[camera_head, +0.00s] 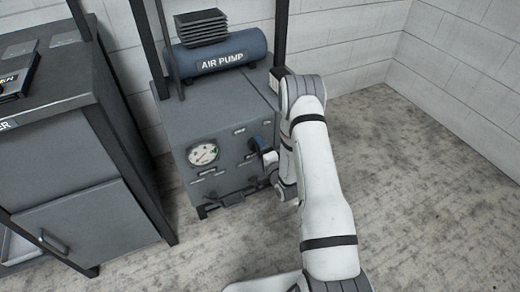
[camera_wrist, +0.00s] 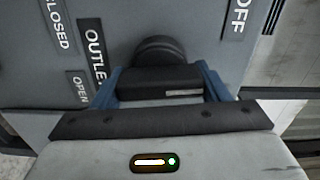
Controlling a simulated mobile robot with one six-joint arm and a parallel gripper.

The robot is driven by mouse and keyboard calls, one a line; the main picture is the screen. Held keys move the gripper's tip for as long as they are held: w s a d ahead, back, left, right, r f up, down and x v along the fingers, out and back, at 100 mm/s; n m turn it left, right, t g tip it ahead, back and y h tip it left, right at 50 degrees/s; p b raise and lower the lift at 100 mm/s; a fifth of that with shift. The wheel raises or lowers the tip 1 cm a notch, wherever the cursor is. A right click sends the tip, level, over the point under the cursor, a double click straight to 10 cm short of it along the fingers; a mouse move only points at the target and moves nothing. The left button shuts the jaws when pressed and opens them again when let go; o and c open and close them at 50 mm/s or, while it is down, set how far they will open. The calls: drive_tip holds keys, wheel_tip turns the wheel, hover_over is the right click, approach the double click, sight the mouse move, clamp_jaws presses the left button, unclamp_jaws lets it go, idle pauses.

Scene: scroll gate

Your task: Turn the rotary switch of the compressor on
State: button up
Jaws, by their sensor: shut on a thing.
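The compressor (camera_head: 232,98) is a grey cabinet with a blue tank (camera_head: 225,52) labelled AIR PUMP on top. The rotary switch (camera_wrist: 158,82) is a black knob with a round base and a bar-shaped grip carrying a small pale mark. My gripper (camera_wrist: 159,70) has its blue fingers on both sides of the knob and is shut on it. An OFF label (camera_wrist: 238,16) is at the upper right of the knob.
A round gauge (camera_head: 203,153) sits on the front left of the panel. OUTLET (camera_wrist: 95,52), CLOSED (camera_wrist: 56,24) and OPEN (camera_wrist: 81,88) labels lie left of the knob. A dark grey cabinet (camera_head: 75,150) stands to the left. The floor (camera_head: 430,190) at right is clear.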

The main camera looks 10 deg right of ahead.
drive_tip(key=m, duration=0.4)
drive_tip(key=shift+d+f+m, duration=0.1)
drive_tip(key=shift+f+m, duration=0.1)
drive_tip(key=shift+m, duration=0.1)
drive_tip(key=shift+m+b, duration=0.4)
drive_tip(key=shift+m, duration=1.5)
drive_tip(key=o, duration=1)
drive_tip(key=shift+s, duration=0.15)
drive_tip(key=p+v, duration=0.1)
drive_tip(key=v, duration=0.6)
drive_tip(key=shift+s+p, duration=0.25)
drive_tip(key=shift+p, duration=0.15)
drive_tip(key=shift+f, duration=0.1)
